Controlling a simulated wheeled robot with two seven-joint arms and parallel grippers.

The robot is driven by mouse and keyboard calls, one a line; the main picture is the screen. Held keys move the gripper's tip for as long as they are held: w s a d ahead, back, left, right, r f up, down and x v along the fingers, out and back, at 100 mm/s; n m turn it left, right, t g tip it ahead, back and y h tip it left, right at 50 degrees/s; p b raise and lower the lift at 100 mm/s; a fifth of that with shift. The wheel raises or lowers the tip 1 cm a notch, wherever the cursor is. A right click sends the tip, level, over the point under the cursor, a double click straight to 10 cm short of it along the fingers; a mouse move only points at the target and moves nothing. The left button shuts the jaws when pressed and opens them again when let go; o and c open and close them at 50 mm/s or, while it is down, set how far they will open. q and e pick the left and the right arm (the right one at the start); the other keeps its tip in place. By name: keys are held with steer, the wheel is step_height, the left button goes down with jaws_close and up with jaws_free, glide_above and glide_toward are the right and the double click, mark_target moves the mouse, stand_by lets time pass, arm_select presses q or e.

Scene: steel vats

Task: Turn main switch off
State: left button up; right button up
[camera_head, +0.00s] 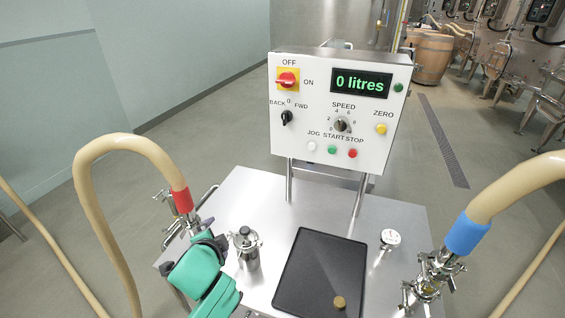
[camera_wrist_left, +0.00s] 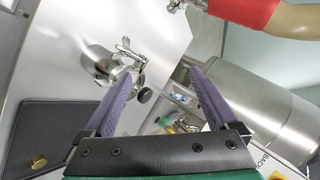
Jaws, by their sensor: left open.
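The main switch (camera_head: 287,80) is a red rotary handle on a yellow plate, at the upper left of the white control panel (camera_head: 335,150). Its handle lies roughly horizontal, with OFF printed above and ON to the right. My left gripper (camera_head: 204,226), with a green wrist and purple fingers, is low at the cart's left side, well below and left of the switch and apart from it. In the left wrist view its fingers (camera_wrist_left: 160,76) are spread with nothing held between them. My right gripper is not in view.
A steel canister (camera_head: 246,250) stands on the cart top (camera_head: 240,195) beside my left gripper. A beige hose (camera_head: 100,170) with a red collar arches at left; another with a blue collar (camera_head: 466,232) is at right. A black mat (camera_head: 318,265) lies mid-cart.

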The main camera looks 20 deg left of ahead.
arm_select(q)
steer(key=w+d+r+m+t+y, duration=0.1)
steer(key=w+r+m+t, duration=0.35)
steer(key=r, duration=0.25)
steer(key=w+r+m+t, duration=0.3)
steer(key=w+r+m, duration=0.15)
steer(key=r, duration=0.35)
steer(key=m+t+h, duration=0.5)
steer(key=m+h, duration=0.1)
steer(key=m, duration=1.2)
glide_toward(286, 81)
steer(key=s+a+f, duration=0.1)
steer(key=s+f, duration=0.2)
steer(key=s, duration=0.2)
steer(key=shift+m+h, duration=0.3)
steer(key=x, duration=1.3)
steer(key=shift+w+p, duration=0.3)
steer(key=shift+w+r, duration=0.25)
steer(key=shift+w, duration=0.05)
steer(key=shift+s, duration=0.1)
